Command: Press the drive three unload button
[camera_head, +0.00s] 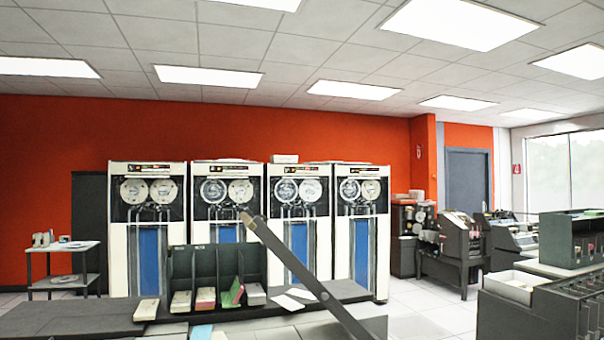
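Four tall white tape drives stand side by side along the orange wall, each with two reels behind dark glass and a blue lower panel. From the left they are the first drive (118,240), the second drive (198,200), the third drive (323,240) and the fourth drive (383,240). A narrow control strip (298,169) runs across the top of the third. Single buttons, the unload button among them, and any drive number are too small to make out.
A dark desk (70,318) with a card rack (205,262) stands before the drives. A grey slanted bar (310,283) crosses the third drive's lower part. Dark machines (455,250) and a card sorter (540,310) stand at right. Light floor (440,318) shows between.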

